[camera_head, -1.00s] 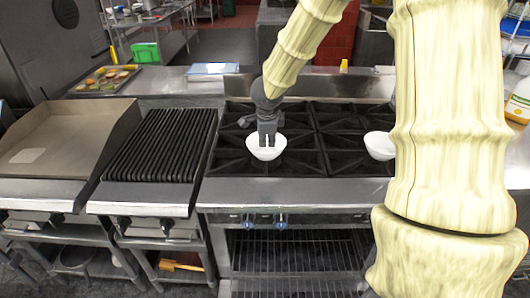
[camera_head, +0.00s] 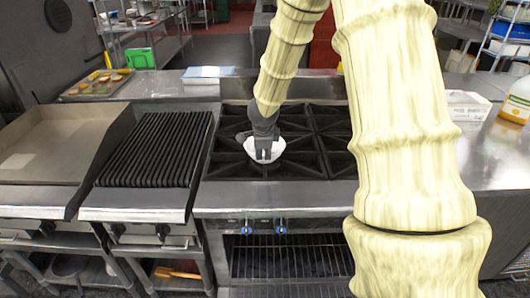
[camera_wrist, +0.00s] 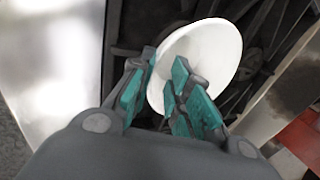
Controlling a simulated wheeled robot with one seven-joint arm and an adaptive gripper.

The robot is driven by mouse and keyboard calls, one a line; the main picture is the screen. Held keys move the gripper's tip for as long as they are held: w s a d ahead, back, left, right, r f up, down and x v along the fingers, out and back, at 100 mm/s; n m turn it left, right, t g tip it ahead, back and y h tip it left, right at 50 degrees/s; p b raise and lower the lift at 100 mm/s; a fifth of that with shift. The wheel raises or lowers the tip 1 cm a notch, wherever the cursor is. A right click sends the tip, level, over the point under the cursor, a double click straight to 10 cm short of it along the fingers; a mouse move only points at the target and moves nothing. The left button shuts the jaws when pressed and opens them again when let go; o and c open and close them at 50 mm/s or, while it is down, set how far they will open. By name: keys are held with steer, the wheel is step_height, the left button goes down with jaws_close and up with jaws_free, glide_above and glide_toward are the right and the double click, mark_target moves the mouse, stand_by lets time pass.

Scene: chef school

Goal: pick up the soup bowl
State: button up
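The white soup bowl (camera_head: 279,147) sits on the black grates at the left front of the stove. My gripper (camera_head: 263,158) reaches down over it, with its fingertips at the bowl. In the wrist view the bowl (camera_wrist: 215,45) lies beyond the teal-padded fingers (camera_wrist: 160,98), which stand apart with white bowl surface showing between them. The right finger covers part of the bowl. Whether either pad touches the bowl wall cannot be told.
The stove grates (camera_head: 330,120) surround the bowl. A ribbed grill (camera_head: 155,148) and flat griddle (camera_head: 55,140) lie left. A food tray (camera_head: 95,86) and blue-white board (camera_head: 208,73) are behind. A yellow-labelled jug (camera_head: 517,100) stands right. My arm hides the stove's right side.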

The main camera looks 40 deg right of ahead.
steer(key=shift+s+x, duration=0.15)
steer(key=shift+x, duration=0.7)
steer(key=shift+s+x, duration=0.15)
steer(key=shift+x, duration=1.75)
steer(key=shift+d, duration=0.1)
steer(key=shift+c, duration=0.2)
jaws_close()
